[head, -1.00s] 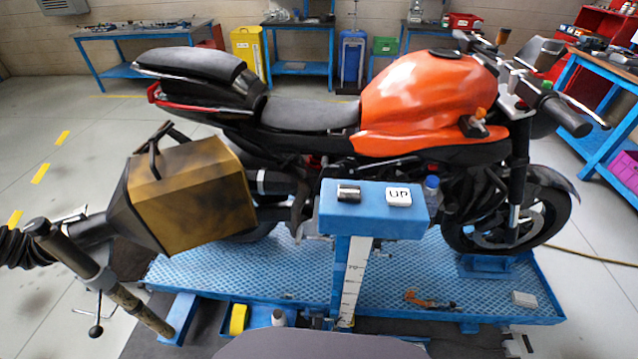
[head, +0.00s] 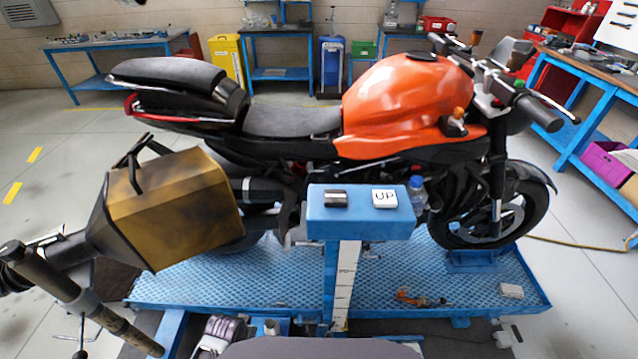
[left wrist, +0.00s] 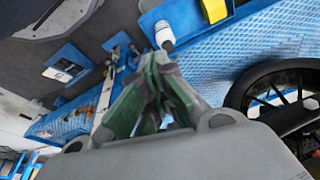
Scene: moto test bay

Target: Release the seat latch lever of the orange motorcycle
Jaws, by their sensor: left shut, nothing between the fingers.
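The orange motorcycle (head: 405,95) stands upright on a blue lift, its tail to the left and handlebars to the right. Its dark seat (head: 290,120) lies behind the orange tank. I cannot make out a seat latch lever for certain. A small orange-tipped part (head: 457,120) sits at the tank's lower right side. My right gripper is not in view.
A blue control stand (head: 360,222) with an "UP" button (head: 384,199) stands before the motorcycle. A large yellow-brown box-shaped device (head: 180,205) blocks the rear left side. Floor is clear at far left.

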